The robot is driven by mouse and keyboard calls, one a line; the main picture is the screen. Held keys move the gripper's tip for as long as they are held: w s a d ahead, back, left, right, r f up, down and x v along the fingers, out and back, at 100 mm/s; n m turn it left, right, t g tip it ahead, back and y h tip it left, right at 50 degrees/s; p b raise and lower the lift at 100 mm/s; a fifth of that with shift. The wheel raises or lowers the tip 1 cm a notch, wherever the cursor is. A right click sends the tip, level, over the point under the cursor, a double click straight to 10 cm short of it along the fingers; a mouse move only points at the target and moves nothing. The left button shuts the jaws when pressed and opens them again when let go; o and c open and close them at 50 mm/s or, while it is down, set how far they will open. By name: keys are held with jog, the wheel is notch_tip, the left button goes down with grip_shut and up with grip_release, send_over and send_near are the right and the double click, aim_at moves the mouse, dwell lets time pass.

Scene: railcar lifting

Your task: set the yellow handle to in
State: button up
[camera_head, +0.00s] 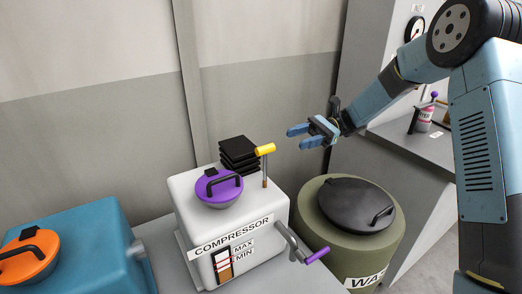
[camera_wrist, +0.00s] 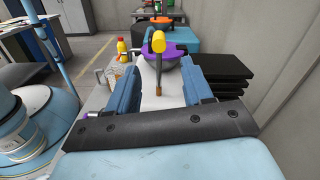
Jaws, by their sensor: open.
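The yellow handle (camera_head: 265,149) is a short yellow grip on top of a thin upright rod, standing on the top of the white compressor (camera_head: 236,221). In the wrist view the yellow grip (camera_wrist: 158,41) and its rod show ahead, centred between my fingers. My gripper (camera_head: 296,136) is open and empty. In the head view it is to the right of the handle and a little above it, apart from it. The fingers point toward the handle. No "in" or "out" label is readable near the handle.
A purple lid (camera_head: 219,187) with a black grip and a stack of black plates (camera_head: 239,154) are on the compressor. A purple-ended crank (camera_head: 317,256) sticks out at its right. A green waste drum (camera_head: 346,238) stands to the right, a blue machine (camera_head: 85,245) to the left.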

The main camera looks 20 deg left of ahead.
aim_at(262, 150)
jog(key=x, duration=1.3)
jog(key=shift+s, duration=0.15)
grip_shut()
dwell(0.3)
